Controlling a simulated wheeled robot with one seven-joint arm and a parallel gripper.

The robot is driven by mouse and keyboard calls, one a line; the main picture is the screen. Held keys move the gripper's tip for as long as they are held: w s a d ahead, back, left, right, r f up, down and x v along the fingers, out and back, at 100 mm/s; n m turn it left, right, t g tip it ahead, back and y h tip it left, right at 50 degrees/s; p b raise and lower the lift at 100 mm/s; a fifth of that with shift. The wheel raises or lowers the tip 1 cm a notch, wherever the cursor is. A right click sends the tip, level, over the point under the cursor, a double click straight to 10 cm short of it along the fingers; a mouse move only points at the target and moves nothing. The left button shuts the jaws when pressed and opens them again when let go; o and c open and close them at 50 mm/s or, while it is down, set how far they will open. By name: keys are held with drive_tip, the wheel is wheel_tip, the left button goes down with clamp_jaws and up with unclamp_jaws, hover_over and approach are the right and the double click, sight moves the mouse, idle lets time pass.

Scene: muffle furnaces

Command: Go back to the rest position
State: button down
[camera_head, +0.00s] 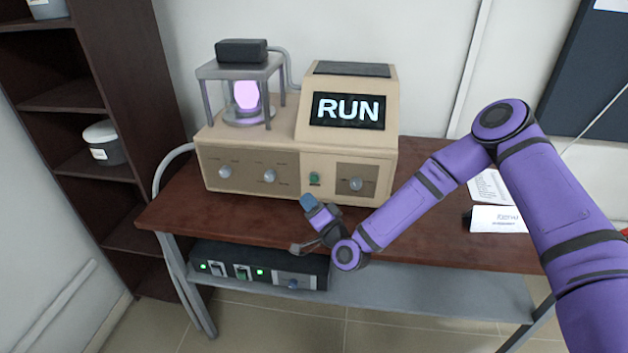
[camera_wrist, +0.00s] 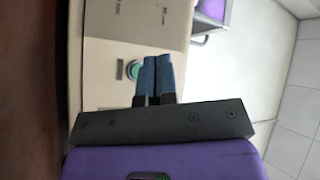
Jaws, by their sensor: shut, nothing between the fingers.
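My gripper (camera_head: 308,202) has blue fingertips and is in front of the beige device, a little below its green button (camera_head: 315,177). In the wrist view the two blue fingers (camera_wrist: 157,76) are together with nothing between them. The green button also shows in the wrist view (camera_wrist: 133,69), just left of the fingers and partly overlapped by one. I cannot tell whether they touch it. The beige device (camera_head: 245,150) stands on the brown table and its screen (camera_head: 347,110) reads RUN. A pink-purple glow (camera_head: 246,94) shows in its chamber.
The brown table (camera_head: 430,240) has a lower grey shelf (camera_head: 420,292) with a black control box (camera_head: 258,268) carrying green lights. White papers or cards (camera_head: 497,219) lie at the table's right, behind my arm. A dark shelf unit (camera_head: 75,100) stands left.

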drive_tip(key=s+d+r+n+g+h, duration=0.3)
drive_tip(key=d+r+n+g+h, duration=0.6)
drive_tip(key=d+r, duration=1.35)
drive_tip(key=s+d+r+m+h, duration=0.35)
drive_tip(key=s+d+r, duration=0.55)
drive_tip(key=s, duration=0.3)
drive_tip(key=s+d+r+m, duration=0.1)
drive_tip(key=s+d+r, duration=0.1)
drive_tip(key=s, duration=0.6)
drive_tip(key=s+d+r+m+g, duration=0.1)
drive_tip(key=s+d, duration=0.2)
drive_tip(key=s, duration=0.6)
drive_tip(key=shift+s+r+g+h, duration=0.3)
drive_tip(key=shift+r+h, duration=0.05)
idle(0.8)
